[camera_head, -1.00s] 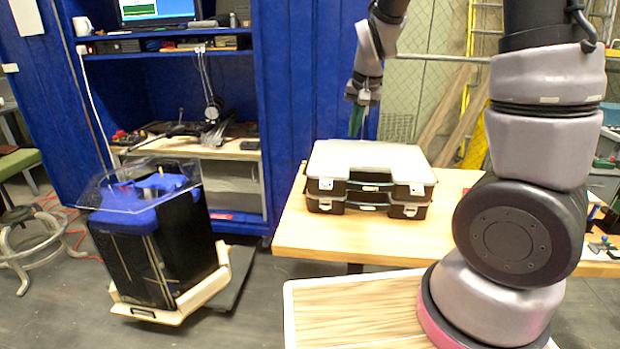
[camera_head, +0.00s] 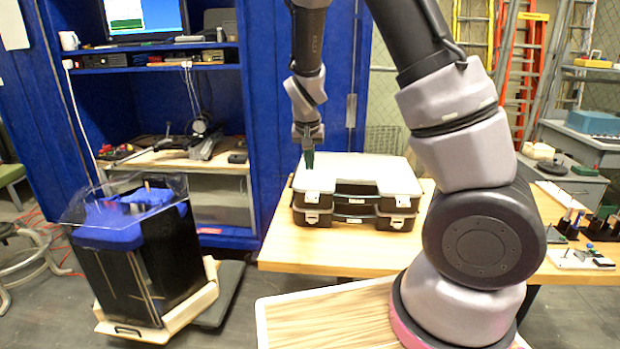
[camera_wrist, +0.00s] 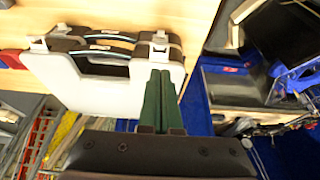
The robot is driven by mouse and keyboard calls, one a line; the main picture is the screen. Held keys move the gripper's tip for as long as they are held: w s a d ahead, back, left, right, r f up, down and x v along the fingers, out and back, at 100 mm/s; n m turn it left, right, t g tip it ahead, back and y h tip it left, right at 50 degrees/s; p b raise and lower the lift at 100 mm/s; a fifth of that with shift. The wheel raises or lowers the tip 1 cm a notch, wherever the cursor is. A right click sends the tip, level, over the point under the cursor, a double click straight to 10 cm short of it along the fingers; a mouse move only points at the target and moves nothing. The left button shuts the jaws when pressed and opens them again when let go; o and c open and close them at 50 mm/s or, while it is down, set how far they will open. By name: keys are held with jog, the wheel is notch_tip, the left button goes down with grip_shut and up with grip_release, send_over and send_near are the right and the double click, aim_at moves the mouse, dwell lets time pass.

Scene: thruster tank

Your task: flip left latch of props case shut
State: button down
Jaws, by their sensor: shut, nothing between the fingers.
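Two black cases with light lids are stacked on the wooden table; I cannot tell which is the props case. The upper case (camera_head: 358,180) has a left latch (camera_head: 311,197) and a right latch (camera_head: 403,201) on its front. In the wrist view, the upper case (camera_wrist: 110,88) appears upside down, with the left latch (camera_wrist: 158,50) near my fingers and the right latch (camera_wrist: 38,45) farther off. I cannot tell whether the left latch is up or down. My gripper (camera_head: 309,166), with green fingers, is shut and empty, at the lid's left end. The fingers (camera_wrist: 158,78) also show in the wrist view.
The lower case (camera_head: 355,217) supports the upper one. Bare wooden table (camera_head: 300,250) lies in front of the cases. A blue cabinet (camera_head: 262,120) stands behind to the left. A black bin with a blue top (camera_head: 125,225) stands on the floor at left.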

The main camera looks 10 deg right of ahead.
aim_at(312, 197)
jog(key=x, duration=1.3)
jog(key=shift+w+d+f, duration=0.1)
jog(key=shift+d, duration=0.05)
